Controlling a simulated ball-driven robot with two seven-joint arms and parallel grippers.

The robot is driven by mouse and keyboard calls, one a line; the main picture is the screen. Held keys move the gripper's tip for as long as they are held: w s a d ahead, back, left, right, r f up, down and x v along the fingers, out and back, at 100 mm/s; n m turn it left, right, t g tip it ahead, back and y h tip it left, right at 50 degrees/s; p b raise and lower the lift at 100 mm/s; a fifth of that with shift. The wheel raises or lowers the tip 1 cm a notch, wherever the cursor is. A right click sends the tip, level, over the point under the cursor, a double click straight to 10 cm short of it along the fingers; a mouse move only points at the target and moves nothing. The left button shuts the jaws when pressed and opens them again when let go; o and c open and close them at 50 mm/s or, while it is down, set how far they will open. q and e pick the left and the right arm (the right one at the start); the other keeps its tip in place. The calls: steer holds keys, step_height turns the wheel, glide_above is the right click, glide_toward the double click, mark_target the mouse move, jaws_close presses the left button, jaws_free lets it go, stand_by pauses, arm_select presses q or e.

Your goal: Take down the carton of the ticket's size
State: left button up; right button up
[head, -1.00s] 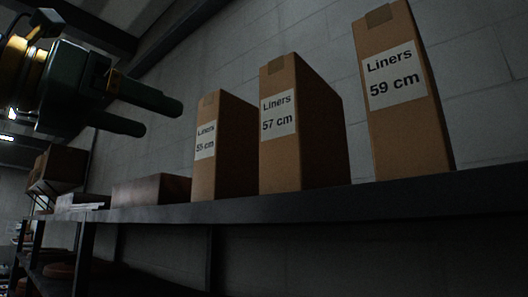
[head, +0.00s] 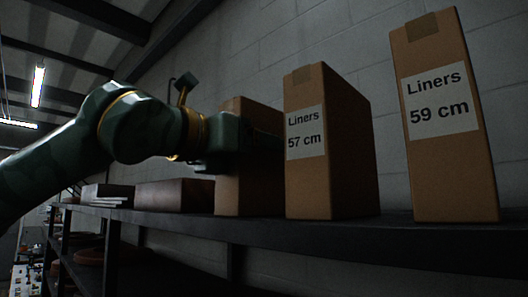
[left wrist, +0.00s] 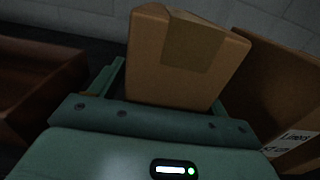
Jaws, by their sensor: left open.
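Three tall brown cartons stand upright on a dark shelf (head: 400,230). The left carton (head: 240,196) read "Liners 55 cm" earlier; my gripper now covers its label. The middle carton (head: 330,180) reads "Liners 57 cm" and the right carton (head: 450,165) "Liners 59 cm". My left gripper (head: 250,145) is at the left carton. In the left wrist view, the left carton (left wrist: 165,60) stands between the open fingers (left wrist: 165,92), one on each side. Whether they touch it cannot be told. The 57 cm carton (left wrist: 275,85) is close on the right. No ticket or right gripper shows.
A low brown box (head: 172,194) lies left of the cartons, and it also shows in the left wrist view (left wrist: 35,85). Flat stacked items (head: 105,195) lie further left. A grey block wall (head: 290,45) stands behind the shelf.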

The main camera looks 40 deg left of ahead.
arm_select(q)
steer(key=shift+w, duration=0.15)
steer(key=shift+s, duration=0.2)
steer(key=shift+c, duration=1.2)
steer(key=shift+s, duration=0.1)
steer(key=c, duration=1)
steer(key=shift+o, duration=0.2)
